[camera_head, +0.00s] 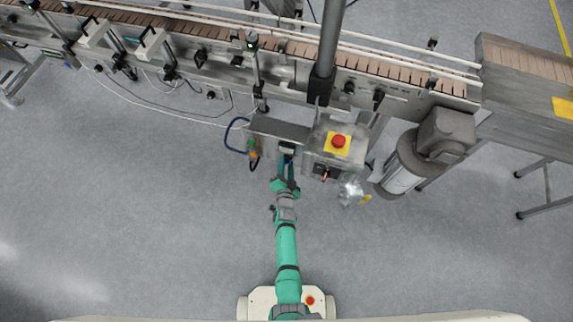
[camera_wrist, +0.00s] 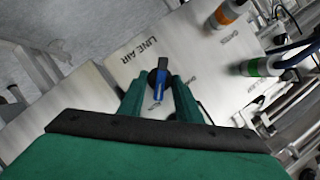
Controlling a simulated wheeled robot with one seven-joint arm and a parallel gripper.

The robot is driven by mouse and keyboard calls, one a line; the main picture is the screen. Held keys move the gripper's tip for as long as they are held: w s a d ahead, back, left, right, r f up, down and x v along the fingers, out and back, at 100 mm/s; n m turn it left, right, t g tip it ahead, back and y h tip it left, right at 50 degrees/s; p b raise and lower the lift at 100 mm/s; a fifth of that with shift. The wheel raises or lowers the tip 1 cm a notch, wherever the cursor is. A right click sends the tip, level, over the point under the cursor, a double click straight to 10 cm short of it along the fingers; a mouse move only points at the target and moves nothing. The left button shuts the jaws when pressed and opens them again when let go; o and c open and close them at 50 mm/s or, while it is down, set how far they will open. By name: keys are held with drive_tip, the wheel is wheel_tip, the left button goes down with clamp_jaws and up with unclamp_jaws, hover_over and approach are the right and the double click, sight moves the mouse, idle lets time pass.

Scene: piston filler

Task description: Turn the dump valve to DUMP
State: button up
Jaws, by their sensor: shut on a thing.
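The dump valve shows in the wrist view as a blue lever (camera_wrist: 158,90) on a dark round hub, set on a pale metal panel (camera_wrist: 190,45) marked LINE AIR. My gripper (camera_wrist: 159,92) has its two green fingers on either side of the lever, shut on it. The lever lies roughly along the line of the fingers. In the head view my gripper (camera_head: 287,162) is at the front of the grey box (camera_head: 280,127) below the conveyor, and the lever is barely visible there.
A green-banded fitting (camera_wrist: 258,67) with a blue hose and an orange-banded fitting (camera_wrist: 228,13) stand right of the lever. A control box with a red emergency button (camera_head: 338,141) is close to the right of my gripper. A motor (camera_head: 410,165) stands further right. Floor at left is clear.

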drive_tip(key=shift+n+g+h, duration=0.6)
drive_tip(key=shift+n+h, duration=0.2)
drive_tip(key=shift+n, duration=0.6)
drive_tip(key=shift+a+r+n+h, duration=0.1)
drive_tip(key=shift+a+n+h, duration=0.1)
drive_tip(key=shift+n+h, duration=0.5)
drive_tip(key=shift+w+a+f+n+g+h, duration=0.1)
drive_tip(key=shift+a+n+g+h, duration=0.15)
drive_tip(key=shift+n+h, duration=0.8)
drive_tip(key=shift+w+a+f+n+g+h, duration=0.15)
drive_tip(key=shift+n+h, duration=0.35)
drive_tip(key=shift+n, duration=1.05)
drive_tip(key=shift+s+a+r+n+g+h, duration=0.15)
drive_tip(key=shift+n+g+h, duration=0.15)
drive_tip(key=shift+n+h, duration=0.75)
drive_tip(key=shift+w+f+n, duration=0.1)
drive_tip(key=shift+n, duration=0.35)
drive_tip(key=o, duration=1)
drive_tip(key=shift+y, duration=0.3)
drive_tip(key=shift+o, duration=0.2)
